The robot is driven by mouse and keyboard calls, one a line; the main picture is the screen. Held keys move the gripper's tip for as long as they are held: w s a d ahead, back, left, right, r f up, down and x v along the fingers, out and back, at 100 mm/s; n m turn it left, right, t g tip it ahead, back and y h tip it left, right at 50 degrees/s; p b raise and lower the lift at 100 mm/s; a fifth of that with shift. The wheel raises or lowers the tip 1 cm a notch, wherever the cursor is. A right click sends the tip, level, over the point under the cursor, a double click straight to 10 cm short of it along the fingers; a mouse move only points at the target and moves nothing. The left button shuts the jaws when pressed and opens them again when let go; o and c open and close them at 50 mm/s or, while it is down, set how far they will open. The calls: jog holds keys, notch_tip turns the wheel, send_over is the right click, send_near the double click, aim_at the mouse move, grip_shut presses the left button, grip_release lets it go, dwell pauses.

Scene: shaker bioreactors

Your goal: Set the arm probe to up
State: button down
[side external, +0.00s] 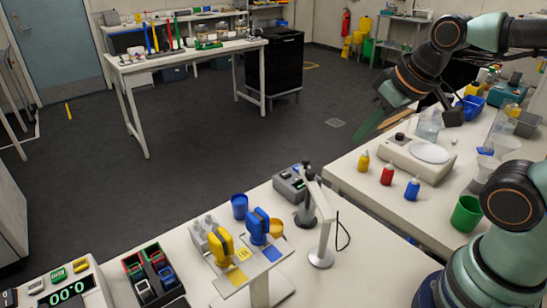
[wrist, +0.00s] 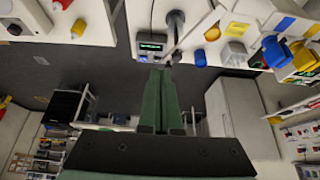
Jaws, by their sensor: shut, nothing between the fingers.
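A white arm stand (side external: 321,222) with a slanted upper arm and a cable stands near the right edge of the front table. A dark post on a round dark base (side external: 304,215) is beside it, next to a grey meter box (side external: 288,184). I cannot tell clearly which part is the probe or how it is set. In the wrist view, the meter (wrist: 152,46) shows a lit green display, with the dark post (wrist: 175,20) beside it. My gripper (side external: 362,137) has green fingers, shut and empty, raised over the gap behind the tables. Its fingertips show in the wrist view (wrist: 160,72).
Blue and yellow clamp-like pieces (side external: 258,226) stand on a holder left of the arm stand, near a blue cup (side external: 239,206). The right table holds a balance (side external: 418,155), small bottles (side external: 387,175) and a green cup (side external: 466,214). Open floor lies behind.

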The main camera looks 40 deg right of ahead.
dwell(0.4)
jog(key=c, duration=0.7)
grip_release()
jog(key=shift+w+r, duration=0.1)
jog(key=shift+w, duration=0.1)
jog(key=shift+o, duration=0.2)
jog(key=n+g, duration=0.4)
jog(key=g, duration=0.2)
send_near(311, 171)
notch_tip(311, 171, down, 8)
jog(key=shift+s+f, duration=0.1)
jog(key=shift+f, duration=0.15)
grip_shut()
